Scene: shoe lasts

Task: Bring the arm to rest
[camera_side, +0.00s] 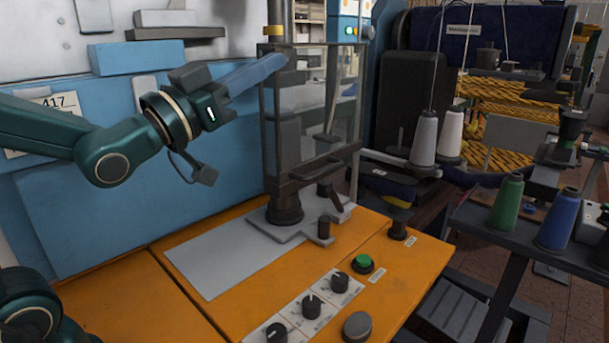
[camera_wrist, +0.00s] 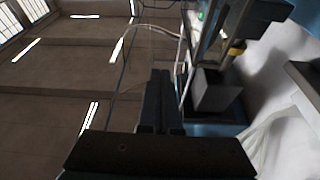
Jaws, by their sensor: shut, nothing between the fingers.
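My gripper (camera_side: 284,62) is at the upper middle of the side view, at the end of my dark teal arm. Its blue fingers point right and slightly up. They are shut with nothing between them. The tips appear beside the upper left post of the guarded machine frame (camera_side: 268,120); I cannot tell whether they touch it. In the wrist view, the dark fingers of my gripper (camera_wrist: 160,75) lie close together, pointing up the picture, with nothing held.
The orange bench (camera_side: 140,300) carries a grey plate (camera_side: 220,262), a green button (camera_side: 363,262) and several black knobs. A blue panel (camera_side: 140,190) stands behind my arm. Thread cones, including a green one (camera_side: 507,200), stand at the right. The plate's left part is clear.

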